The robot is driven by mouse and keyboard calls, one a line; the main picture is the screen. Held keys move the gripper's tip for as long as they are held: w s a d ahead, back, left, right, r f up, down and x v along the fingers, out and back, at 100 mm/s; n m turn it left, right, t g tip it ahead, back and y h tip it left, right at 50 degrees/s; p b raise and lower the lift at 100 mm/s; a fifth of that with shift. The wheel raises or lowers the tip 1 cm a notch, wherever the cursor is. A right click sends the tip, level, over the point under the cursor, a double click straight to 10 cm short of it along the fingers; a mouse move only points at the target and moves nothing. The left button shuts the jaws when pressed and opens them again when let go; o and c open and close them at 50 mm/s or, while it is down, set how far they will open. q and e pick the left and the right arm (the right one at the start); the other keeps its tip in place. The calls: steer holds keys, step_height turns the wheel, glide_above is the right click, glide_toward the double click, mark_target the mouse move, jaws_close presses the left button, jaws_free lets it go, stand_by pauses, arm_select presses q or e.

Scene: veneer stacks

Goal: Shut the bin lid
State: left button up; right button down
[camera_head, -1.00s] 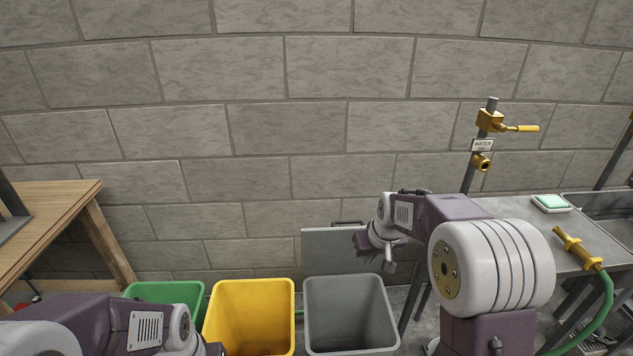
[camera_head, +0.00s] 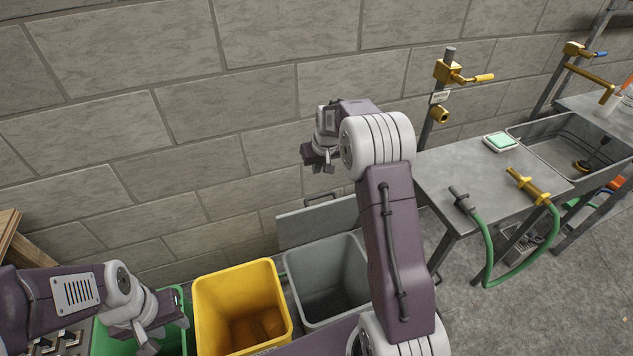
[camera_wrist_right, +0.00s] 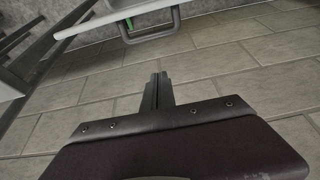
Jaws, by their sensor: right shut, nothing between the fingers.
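The grey bin (camera_head: 330,296) stands on the floor with its mouth open, and its inside shows. Its grey lid (camera_head: 295,229) stands up behind the bin, tilted back towards the wall. A dark handle (camera_head: 321,198) is on the lid's upper edge. The handle also shows at the top of the right wrist view (camera_wrist_right: 150,28), apart from the fingers. My right gripper (camera_head: 318,165) is shut and empty, above the handle in the head view. My left gripper (camera_head: 165,325) is over the green bin; I cannot tell whether it is open.
A yellow bin (camera_head: 240,315) stands left of the grey one, and a green bin (camera_head: 110,338) further left, partly hidden by my left arm. A block wall (camera_head: 200,120) is behind. A metal bench (camera_head: 470,185) with a green hose (camera_head: 485,250) stands to the right.

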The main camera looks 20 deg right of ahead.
steer(key=x, duration=1)
steer(key=s, duration=0.4)
steer(key=shift+a, duration=0.15)
steer(key=shift+w+f, duration=0.1)
